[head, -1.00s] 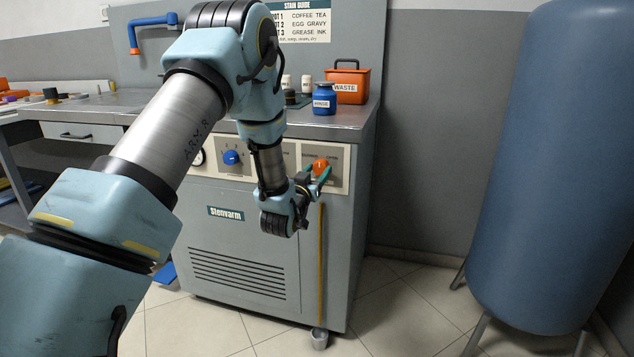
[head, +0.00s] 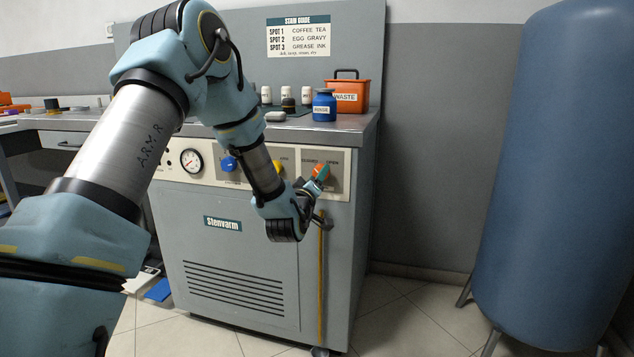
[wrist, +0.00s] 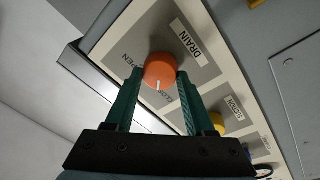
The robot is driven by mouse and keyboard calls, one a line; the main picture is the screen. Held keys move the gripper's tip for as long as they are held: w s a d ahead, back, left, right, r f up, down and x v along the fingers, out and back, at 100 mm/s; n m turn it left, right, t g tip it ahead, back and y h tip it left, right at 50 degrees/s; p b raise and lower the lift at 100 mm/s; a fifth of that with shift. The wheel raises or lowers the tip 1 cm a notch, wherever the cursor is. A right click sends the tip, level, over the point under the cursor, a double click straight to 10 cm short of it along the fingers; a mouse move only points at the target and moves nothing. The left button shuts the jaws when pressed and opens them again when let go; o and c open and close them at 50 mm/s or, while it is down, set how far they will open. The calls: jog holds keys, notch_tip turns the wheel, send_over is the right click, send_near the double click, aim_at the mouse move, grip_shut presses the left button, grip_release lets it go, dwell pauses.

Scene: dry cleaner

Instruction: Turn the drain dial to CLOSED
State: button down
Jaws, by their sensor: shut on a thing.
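The drain dial (wrist: 160,69) is a round orange knob with a short white mark on its face. In the wrist view the mark points down the picture, toward the partly hidden CLOSED label (wrist: 166,96). I cannot tell whether it lines up exactly. The OPEN label (wrist: 132,70) is to the left and the DRAIN label (wrist: 188,38) at upper right. My gripper (wrist: 157,80) has its two green fingers shut on the dial, one on each side. In the head view the dial (head: 321,171) shows partly behind my gripper (head: 318,176).
A yellow knob (wrist: 217,123) sits beside the dial on the panel. A blue knob (head: 229,164) and a gauge (head: 191,161) are farther left. A yellow vertical tube (head: 321,270) runs below the dial. A blue tank (head: 560,180) stands at right, with clear floor between.

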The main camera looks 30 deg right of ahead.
dwell(0.4)
jog(key=shift+c, duration=1.3)
grip_release()
jog(key=v, duration=1)
jog(key=shift+s+a+b, duration=0.25)
jog(key=shift+s+b, duration=0.05)
jog(key=shift+f, duration=0.1)
